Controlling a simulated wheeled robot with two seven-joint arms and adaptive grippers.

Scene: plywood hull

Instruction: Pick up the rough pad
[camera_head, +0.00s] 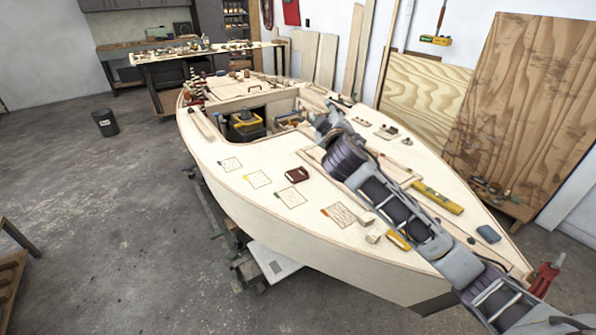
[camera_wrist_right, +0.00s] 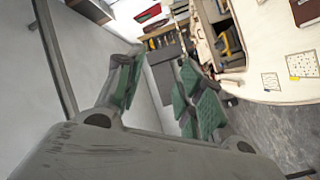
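A small dark maroon block (camera_head: 297,175), which may be the rough pad, lies flat on the pale plywood deck (camera_head: 262,205) near the middle. It also shows at the upper right edge of the right wrist view (camera_wrist_right: 306,13). A flat blue-grey pad (camera_head: 488,234) lies near the deck's right edge; I cannot tell for sure which is the rough pad. My right gripper (camera_head: 323,119) is above the deck, beyond and right of the maroon block. In the wrist view its green-padded fingers (camera_wrist_right: 160,85) stand apart with nothing between them. My left gripper is out of view.
An open hatch holds a yellow and black tool (camera_head: 245,122). Several patterned sheets (camera_head: 290,197), a yellow level (camera_head: 437,197) and small wooden blocks (camera_head: 372,236) lie on the deck. My right arm crosses the deck's right side.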

